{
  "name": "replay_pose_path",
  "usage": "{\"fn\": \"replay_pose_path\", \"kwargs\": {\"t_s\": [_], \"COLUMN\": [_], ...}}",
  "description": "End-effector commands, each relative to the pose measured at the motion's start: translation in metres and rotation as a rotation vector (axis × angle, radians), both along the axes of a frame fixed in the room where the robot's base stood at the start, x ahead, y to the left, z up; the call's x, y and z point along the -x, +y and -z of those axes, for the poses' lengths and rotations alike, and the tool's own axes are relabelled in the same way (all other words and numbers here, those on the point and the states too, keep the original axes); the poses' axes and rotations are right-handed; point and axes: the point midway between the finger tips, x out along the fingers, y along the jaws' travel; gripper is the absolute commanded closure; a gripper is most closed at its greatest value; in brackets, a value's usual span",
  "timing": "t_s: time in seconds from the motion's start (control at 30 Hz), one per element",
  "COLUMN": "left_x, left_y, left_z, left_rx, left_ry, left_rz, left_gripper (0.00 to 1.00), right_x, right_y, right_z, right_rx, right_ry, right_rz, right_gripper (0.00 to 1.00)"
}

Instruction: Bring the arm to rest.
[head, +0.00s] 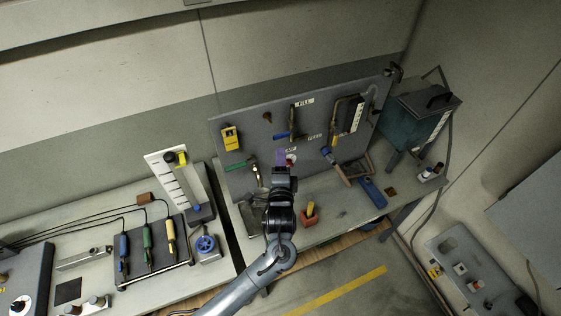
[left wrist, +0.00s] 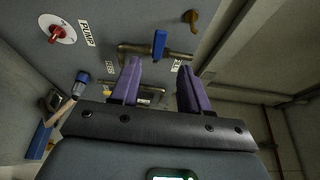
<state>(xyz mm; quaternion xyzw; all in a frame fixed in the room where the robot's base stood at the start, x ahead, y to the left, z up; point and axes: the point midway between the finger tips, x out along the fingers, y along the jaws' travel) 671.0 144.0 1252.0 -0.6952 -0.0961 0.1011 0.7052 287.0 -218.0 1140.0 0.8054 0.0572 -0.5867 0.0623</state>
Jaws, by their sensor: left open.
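My left arm comes in from the bottom of the head view, and its left gripper (head: 282,158) is in front of the grey upright panel (head: 240,110). In the left wrist view the two purple fingers of the left gripper (left wrist: 160,75) are apart, with nothing between them. They point at the panel, below a pipe with a blue valve handle (left wrist: 159,43). I cannot tell how far the fingertips are from the panel. In the head view the gripper hides part of the panel around the pump knob. My right gripper is in neither view.
The panel carries a yellow meter (head: 230,138), a green-handled valve (head: 236,167) and a red pump knob (left wrist: 55,33). A dark tank (head: 412,122) stands at right. On the bench are a red block (head: 310,215) and a blue item (head: 371,191).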

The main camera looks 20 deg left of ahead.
Motion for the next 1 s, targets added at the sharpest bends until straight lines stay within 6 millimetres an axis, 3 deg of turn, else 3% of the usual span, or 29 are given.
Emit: {"fn": "replay_pose_path", "kwargs": {"t_s": [0.27, 0.37, 0.47, 0.57, 0.6, 0.77, 0.87, 1.0], "left_x": [0.001, 0.009, 0.026, 0.056, 0.075, 0.155, 0.208, 0.281], "left_y": [0.000, 0.000, 0.004, 0.020, 0.029, 0.058, 0.070, 0.079], "left_z": [0.003, 0.017, 0.046, 0.087, 0.103, 0.141, 0.148, 0.125], "left_rx": [-0.001, -0.001, -0.005, -0.002, 0.008, 0.133, 0.336, 0.697], "left_ry": [0.005, 0.030, 0.086, 0.164, 0.199, 0.355, 0.472, 0.648], "left_rz": [0.000, 0.000, -0.004, -0.027, -0.038, -0.028, -0.021, -0.068], "left_gripper": [0.54, 0.54, 0.54, 0.54, 0.54, 0.54, 0.54, 0.54], "right_x": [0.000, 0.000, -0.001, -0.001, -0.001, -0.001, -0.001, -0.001], "right_y": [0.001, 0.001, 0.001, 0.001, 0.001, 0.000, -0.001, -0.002], "right_z": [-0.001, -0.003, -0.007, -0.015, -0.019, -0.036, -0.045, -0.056], "right_rx": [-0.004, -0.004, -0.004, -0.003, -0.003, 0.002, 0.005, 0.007], "right_ry": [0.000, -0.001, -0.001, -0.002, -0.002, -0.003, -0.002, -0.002], "right_rz": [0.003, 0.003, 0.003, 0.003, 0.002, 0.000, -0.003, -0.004], "right_gripper": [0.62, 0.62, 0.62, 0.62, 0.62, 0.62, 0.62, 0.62]}}
